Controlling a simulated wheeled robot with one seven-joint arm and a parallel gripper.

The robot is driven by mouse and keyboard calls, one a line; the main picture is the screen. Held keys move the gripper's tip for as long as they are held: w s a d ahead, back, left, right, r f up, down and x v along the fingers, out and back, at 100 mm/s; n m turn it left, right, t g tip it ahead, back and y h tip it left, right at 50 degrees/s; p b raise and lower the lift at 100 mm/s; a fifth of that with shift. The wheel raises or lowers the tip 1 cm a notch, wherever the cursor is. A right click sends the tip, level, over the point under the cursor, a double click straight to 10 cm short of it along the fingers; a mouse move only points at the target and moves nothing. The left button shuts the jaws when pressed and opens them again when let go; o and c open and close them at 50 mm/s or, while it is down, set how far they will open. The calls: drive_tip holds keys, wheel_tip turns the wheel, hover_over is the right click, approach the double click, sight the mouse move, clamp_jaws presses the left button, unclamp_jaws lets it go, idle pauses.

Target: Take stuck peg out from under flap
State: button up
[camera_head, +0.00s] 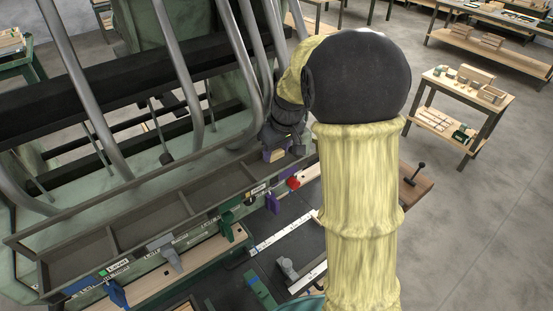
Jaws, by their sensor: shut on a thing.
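My gripper (273,149) is at the right end of the long grey compartment tray (150,222), seen small and partly hidden behind my wrist. It is shut on a small piece that appears to be the pale wooden peg (278,155), beside a purple part. The picture is too small to show the exact grip or how the peg lies. I cannot make out a flap for certain; my arm covers the area to the right of the gripper.
Curved grey metal bars (180,60) rise behind the tray, close to my gripper. Coloured clamps, such as a green one (226,226) and a red knob (293,183), line the tray's front. A wooden side table (468,85) stands at right on open floor.

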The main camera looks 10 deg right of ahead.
sight(277, 153)
wheel_tip(277, 153, up, 7)
drive_tip(key=shift+f+b, duration=0.1)
drive_tip(key=shift+b, duration=0.65)
wheel_tip(277, 153, up, 6)
drive_tip(key=p, duration=0.5)
drive_tip(key=s+d+b, duration=0.3)
drive_tip(key=s, duration=0.6)
drive_tip(key=s+d+b, duration=0.2)
drive_tip(key=s+d, duration=0.2)
drive_tip(key=s, duration=0.5)
drive_tip(key=shift+s+d+b, duration=0.3)
drive_tip(key=shift+b, duration=0.1)
